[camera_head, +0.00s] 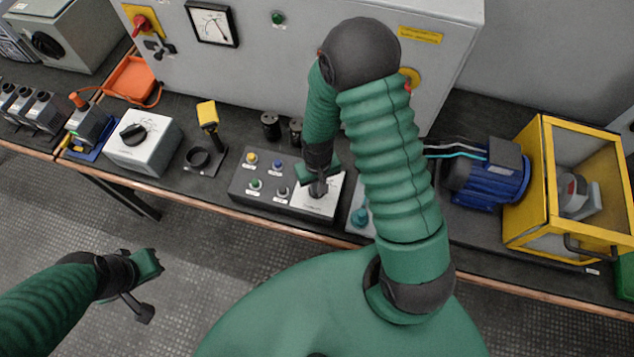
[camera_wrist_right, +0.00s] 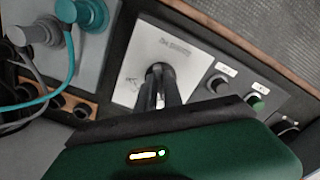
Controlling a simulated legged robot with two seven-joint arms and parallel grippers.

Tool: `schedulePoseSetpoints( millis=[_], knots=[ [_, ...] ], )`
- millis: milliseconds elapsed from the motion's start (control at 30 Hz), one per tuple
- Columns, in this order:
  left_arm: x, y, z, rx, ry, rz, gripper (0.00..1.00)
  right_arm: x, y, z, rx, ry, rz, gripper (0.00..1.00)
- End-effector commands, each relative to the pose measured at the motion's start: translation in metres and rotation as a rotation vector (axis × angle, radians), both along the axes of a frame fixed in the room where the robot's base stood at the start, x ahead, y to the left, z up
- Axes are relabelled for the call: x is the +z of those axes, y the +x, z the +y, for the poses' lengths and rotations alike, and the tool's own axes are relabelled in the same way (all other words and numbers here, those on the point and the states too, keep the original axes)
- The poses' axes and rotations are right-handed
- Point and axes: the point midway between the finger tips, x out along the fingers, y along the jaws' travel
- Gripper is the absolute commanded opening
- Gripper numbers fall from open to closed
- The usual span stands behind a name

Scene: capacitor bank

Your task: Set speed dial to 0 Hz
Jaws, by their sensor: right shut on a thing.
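The speed dial is a dark knob (camera_wrist_right: 157,70) on a white label plate (camera_wrist_right: 176,48) in the right wrist view. In the head view the plate (camera_head: 326,203) is at the right end of a dark control box (camera_head: 240,190). My right gripper (camera_head: 318,190) reaches down over the plate, and its fingers (camera_wrist_right: 160,92) are shut on the dial. The fingers cover most of the knob, so its pointer and setting cannot be read. My left gripper (camera_head: 142,290) is off the bench at the lower left, with its fingers apart and nothing between them.
Colored buttons (camera_head: 265,175) sit left of the dial on the same box. A teal plug (camera_head: 360,216) is just to its right. A blue motor (camera_head: 490,175) and yellow guard frame (camera_head: 540,190) stand further right. A grey switch box (camera_head: 145,143) is left. A cabinet stands behind.

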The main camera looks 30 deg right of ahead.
Motion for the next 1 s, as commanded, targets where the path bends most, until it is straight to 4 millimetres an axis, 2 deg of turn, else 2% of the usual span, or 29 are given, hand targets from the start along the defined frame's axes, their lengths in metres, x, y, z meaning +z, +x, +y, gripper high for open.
schedulePoseSetpoints(
  millis=[433, 1000],
  knots=[
    [0.014, 0.0, 0.0, 0.0, 0.0, 0.0, 0.0, 0.002, 0.003, -0.002, 0.315, -0.001, -0.008, 0.0],
    [0.017, 0.0, 0.0, 0.0, 0.0, 0.0, 0.0, 0.001, 0.004, -0.003, 0.407, -0.002, -0.01, 0.0]
  ],
)
